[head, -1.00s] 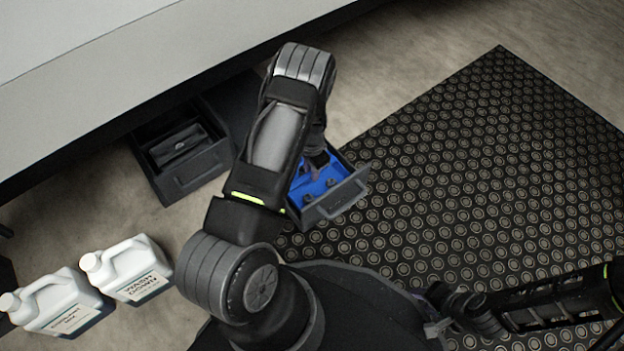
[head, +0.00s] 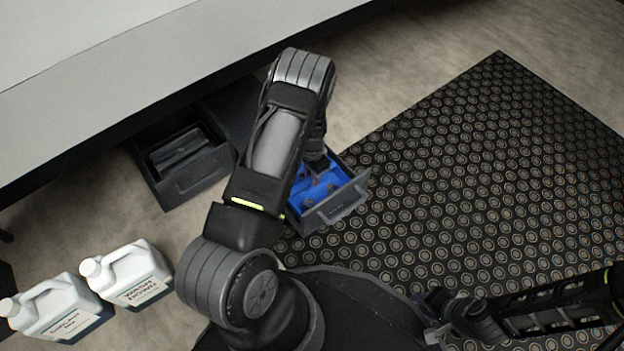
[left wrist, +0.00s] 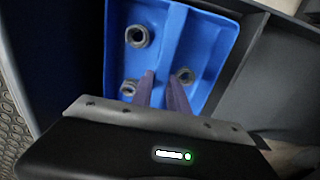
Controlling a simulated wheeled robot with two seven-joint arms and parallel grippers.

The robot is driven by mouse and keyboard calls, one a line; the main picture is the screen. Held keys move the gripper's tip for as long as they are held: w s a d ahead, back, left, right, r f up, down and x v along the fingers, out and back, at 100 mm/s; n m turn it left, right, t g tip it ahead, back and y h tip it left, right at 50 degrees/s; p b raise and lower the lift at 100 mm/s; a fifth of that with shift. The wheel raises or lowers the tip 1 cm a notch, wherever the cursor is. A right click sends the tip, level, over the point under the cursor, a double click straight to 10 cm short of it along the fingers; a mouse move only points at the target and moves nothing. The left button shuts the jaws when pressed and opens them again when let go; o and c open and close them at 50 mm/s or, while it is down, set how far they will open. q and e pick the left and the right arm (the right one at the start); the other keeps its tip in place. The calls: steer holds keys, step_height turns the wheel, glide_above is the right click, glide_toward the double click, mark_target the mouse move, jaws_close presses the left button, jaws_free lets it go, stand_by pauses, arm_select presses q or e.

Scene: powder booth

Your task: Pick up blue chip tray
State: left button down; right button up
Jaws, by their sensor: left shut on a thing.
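The blue chip tray (head: 330,182) lies in an open dark grey drawer (head: 343,203), partly hidden under my left arm in the head view. In the left wrist view the blue tray (left wrist: 205,50) shows a raised middle divider and several metal nuts in its compartments. My left gripper (head: 317,168) reaches down into the drawer. In the left wrist view the left gripper (left wrist: 162,76) has its two fingers close together at the divider, shut on the tray. My right gripper (head: 440,325) is low at the right, dark and partly hidden; its jaws cannot be made out.
Another dark open drawer (head: 187,165) holds a dark insert, left of my arm. Two white jugs (head: 133,272) (head: 57,307) stand on the floor at lower left. A light grey bench top (head: 130,50) overhangs the back. The studded black mat (head: 480,160) is clear.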

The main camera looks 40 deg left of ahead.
arm_select(q)
step_height(320, 180, up, 10)
steer(key=p, duration=0.4)
stand_by(0.7)
